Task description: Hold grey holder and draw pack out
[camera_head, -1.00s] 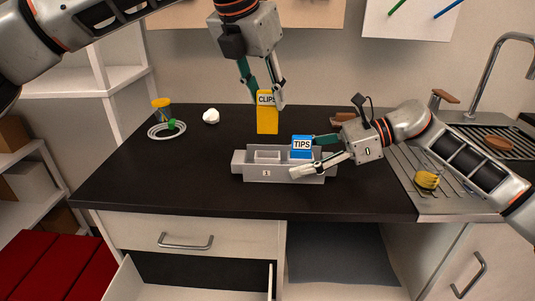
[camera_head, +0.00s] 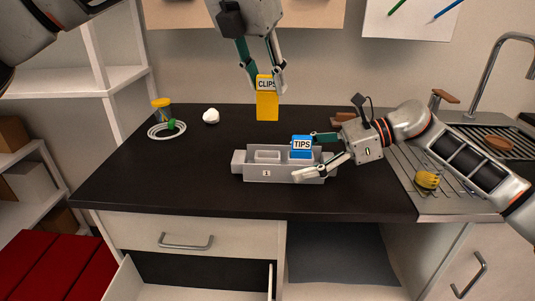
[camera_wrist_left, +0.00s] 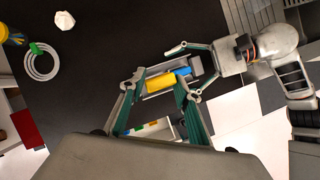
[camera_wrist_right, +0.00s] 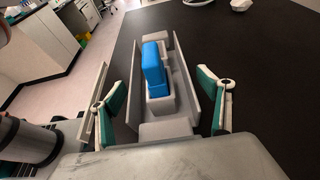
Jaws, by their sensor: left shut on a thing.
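The grey holder (camera_head: 285,174) lies on the dark worktop, with a number label on its front. A blue TIPS pack (camera_head: 301,142) stands in its right compartment; the left compartment (camera_head: 267,155) looks empty. My left gripper (camera_head: 267,82) is shut on the yellow CLIPS pack (camera_head: 267,106), holding it upright and clear above the holder. The yellow pack also shows in the left wrist view (camera_wrist_left: 160,84). My right gripper (camera_head: 308,157) has its fingers on both sides of the holder's right end. The right wrist view shows small gaps between fingers and walls (camera_wrist_right: 188,85).
A coiled white cable (camera_head: 166,130), a yellow-and-blue jar (camera_head: 161,107) and a white crumpled lump (camera_head: 211,116) lie at the back left. A sink with a drainer holding a yellow brush (camera_head: 427,180) is at right. The worktop's left half is mostly clear.

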